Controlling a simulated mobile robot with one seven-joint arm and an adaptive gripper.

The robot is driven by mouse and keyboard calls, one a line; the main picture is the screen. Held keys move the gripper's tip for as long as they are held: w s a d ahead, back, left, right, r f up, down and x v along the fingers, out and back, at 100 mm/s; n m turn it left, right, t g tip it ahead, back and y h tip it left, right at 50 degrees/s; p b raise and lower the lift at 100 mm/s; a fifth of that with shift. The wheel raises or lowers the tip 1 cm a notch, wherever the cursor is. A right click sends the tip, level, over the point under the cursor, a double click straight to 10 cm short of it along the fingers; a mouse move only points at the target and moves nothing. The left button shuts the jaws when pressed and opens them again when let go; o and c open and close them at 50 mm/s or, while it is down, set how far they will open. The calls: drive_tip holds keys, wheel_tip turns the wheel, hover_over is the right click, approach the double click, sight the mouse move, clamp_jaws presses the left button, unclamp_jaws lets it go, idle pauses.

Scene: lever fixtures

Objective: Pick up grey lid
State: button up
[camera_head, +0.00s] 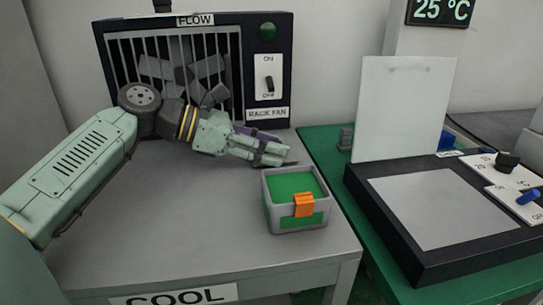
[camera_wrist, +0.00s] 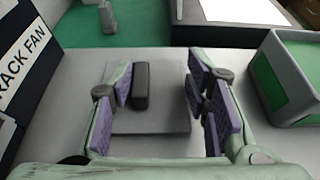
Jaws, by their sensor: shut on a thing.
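The grey lid (camera_wrist: 160,120), a flat square plate with a dark upright handle (camera_wrist: 141,87), lies between the fingers of my gripper (camera_wrist: 165,92) in the wrist view. The left finger is right beside the handle; a wide gap lies between the handle and the right finger. My gripper is shut on the lid; the exact contact is hard to see. In the head view my gripper (camera_head: 272,153) is low over the grey table, behind the open grey box, and hides most of the lid. The box (camera_head: 270,215) has a green inside and an orange latch (camera_head: 304,205).
The rack fan (camera_head: 200,70) with its switch panel stands behind my arm. To the right, a green table (camera_head: 318,150) holds a black-framed plate device (camera_head: 440,210) with a raised white panel (camera_head: 403,105) and knobs. The front left of the grey table (camera_head: 180,235) is clear.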

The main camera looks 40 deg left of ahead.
drive_tip(key=c, duration=0.4)
drive_tip(key=shift+o, duration=0.2)
